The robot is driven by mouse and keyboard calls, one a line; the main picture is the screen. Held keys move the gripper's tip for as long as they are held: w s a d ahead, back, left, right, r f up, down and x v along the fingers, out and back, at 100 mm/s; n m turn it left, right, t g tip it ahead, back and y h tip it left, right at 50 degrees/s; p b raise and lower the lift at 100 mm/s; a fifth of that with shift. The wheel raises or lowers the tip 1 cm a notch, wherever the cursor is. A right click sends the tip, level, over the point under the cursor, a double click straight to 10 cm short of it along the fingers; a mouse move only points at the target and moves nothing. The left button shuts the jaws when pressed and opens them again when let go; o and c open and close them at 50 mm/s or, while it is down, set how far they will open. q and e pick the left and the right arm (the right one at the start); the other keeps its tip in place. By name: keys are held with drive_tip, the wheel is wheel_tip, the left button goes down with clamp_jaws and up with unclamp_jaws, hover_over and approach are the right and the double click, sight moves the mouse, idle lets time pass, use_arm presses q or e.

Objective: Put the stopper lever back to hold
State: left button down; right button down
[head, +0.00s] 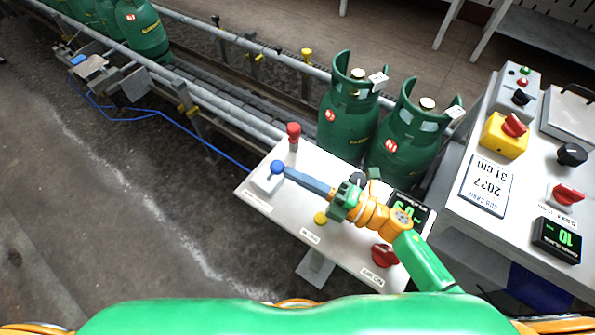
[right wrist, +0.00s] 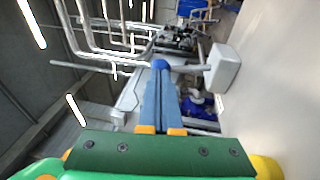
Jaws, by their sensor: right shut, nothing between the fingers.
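The stopper lever has a blue ball knob (head: 277,167) at the left end of the white control panel (head: 255,200). In the right wrist view the blue knob (right wrist: 160,64) sits on a grey rod that comes out of a pale box (right wrist: 222,68). My right gripper (head: 285,171) reaches in from the right, its blue-grey fingers closed together and empty. Its fingertips (right wrist: 160,78) are at the knob, touching it or very near; I cannot tell which. The fingertips hide part of the knob. My left gripper is not in view.
A red-topped post (head: 293,132) stands just behind the knob. Two green gas cylinders (head: 347,115) stand on the conveyor behind the panel. A yellow button (head: 320,218) and a red knob (head: 383,255) sit on the panel. Another control console (head: 488,185) is at the right.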

sight(281, 162)
drive_tip(key=shift+r, duration=0.1)
drive_tip(key=w+a+r+h+p, duration=0.1)
drive_tip(key=p, duration=0.3)
drive_tip(key=w+a+r+g+h+p, duration=0.1)
drive_tip(key=a+p, duration=0.1)
drive_tip(key=p, duration=0.3)
drive_tip(key=shift+w+r+h, duration=0.2)
drive_tip(key=shift+r+h, duration=0.15)
drive_tip(key=shift+h, duration=0.05)
drive_tip(key=a, duration=0.1)
drive_tip(key=w+a, duration=0.1)
drive_tip(key=w+a+b, duration=0.1)
drive_tip(key=shift+w+a+r, duration=0.1)
drive_tip(key=shift+r, duration=0.15)
drive_tip(key=shift+r, duration=0.15)
